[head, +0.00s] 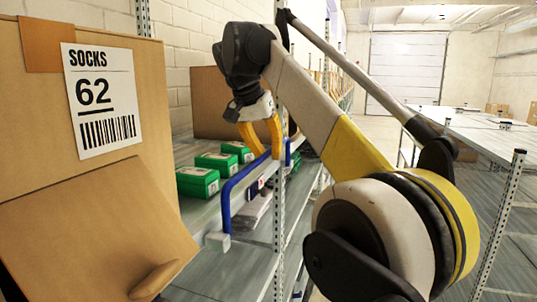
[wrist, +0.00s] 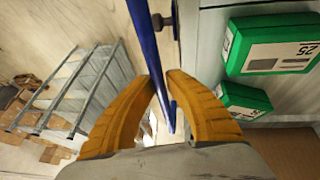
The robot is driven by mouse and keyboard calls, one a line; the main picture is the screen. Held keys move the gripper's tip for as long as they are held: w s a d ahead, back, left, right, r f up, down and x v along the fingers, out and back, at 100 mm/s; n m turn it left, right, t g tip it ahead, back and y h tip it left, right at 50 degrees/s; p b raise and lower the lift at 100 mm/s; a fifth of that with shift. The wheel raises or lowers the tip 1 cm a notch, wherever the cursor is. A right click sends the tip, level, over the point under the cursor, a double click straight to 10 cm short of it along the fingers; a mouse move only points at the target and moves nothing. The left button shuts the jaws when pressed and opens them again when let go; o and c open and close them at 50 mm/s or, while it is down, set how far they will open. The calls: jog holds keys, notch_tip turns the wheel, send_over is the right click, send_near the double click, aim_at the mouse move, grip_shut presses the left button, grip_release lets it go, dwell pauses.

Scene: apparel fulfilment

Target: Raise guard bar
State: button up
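The blue guard bar (head: 231,194) is fixed along the front edge of the shelf in the head view, its near end bent down to a pale bracket. My gripper (head: 270,156) is at the bar's far end, with its orange fingers pointing down. In the wrist view the guard bar (wrist: 143,33) runs down between the fingertips of my gripper (wrist: 163,75). The fingertips are close together with the bar between them, so the gripper appears shut on it. The exact contact at the tips is partly hidden.
Green boxes (head: 198,182) sit on the shelf (head: 186,222) behind the bar. A large cardboard box labelled SOCKS 62 (head: 30,130) fills the left. A metal upright (head: 279,215) stands beside the bar.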

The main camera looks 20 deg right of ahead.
jog(key=shift+o, duration=1.4)
jog(key=s+a+r, duration=0.2)
jog(key=s+a, duration=0.1)
jog(key=a, duration=0.3)
jog(key=s+a+r, duration=0.2)
jog(key=s+a, duration=0.2)
jog(key=a, duration=0.2)
jog(key=shift+s+r, duration=0.25)
jog(key=shift+s, duration=0.05)
